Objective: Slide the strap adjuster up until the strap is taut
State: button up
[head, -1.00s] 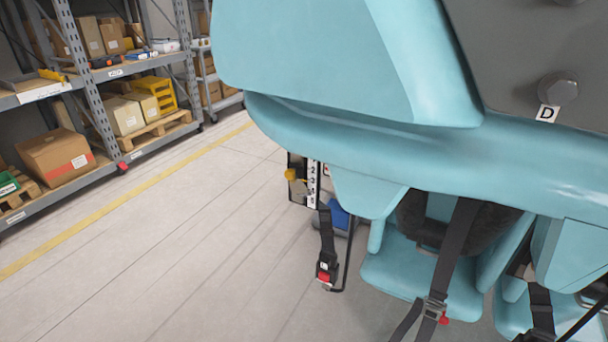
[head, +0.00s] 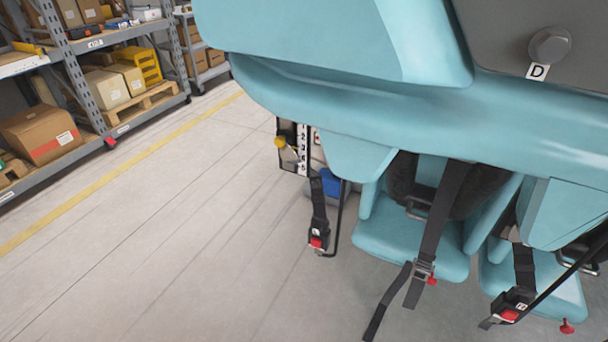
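A dark grey strap (head: 444,212) runs down over the front of a light blue train seat (head: 390,236). A metal strap adjuster (head: 423,270) with a red tab (head: 432,282) sits low on this strap, at the seat's front edge. Below the adjuster, two loose strap ends hang toward the floor, one angled to the lower left. My gripper is not in view, and nothing is seen touching the strap or adjuster. The strap's upper end is hidden behind the large blue body panel (head: 400,125).
Buckles with red buttons hang at left (head: 318,238) and right (head: 512,306). A numbered strip (head: 303,150) with a yellow knob (head: 280,142) stands behind the left one. A bolt (head: 549,46) with a D label is at upper right. Shelves (head: 85,110) line the left; the floor between is clear.

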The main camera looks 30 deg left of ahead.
aim_at(282, 137)
jog(key=i+u, duration=0.2)
jog(key=u, duration=0.2)
jog(key=i+l+u, duration=0.1)
jog(key=u, duration=0.3)
jog(key=i+l+u, duration=0.2)
jog(key=u, duration=0.2)
jog(key=i+l, duration=0.05)
jog(key=i, duration=0.05)
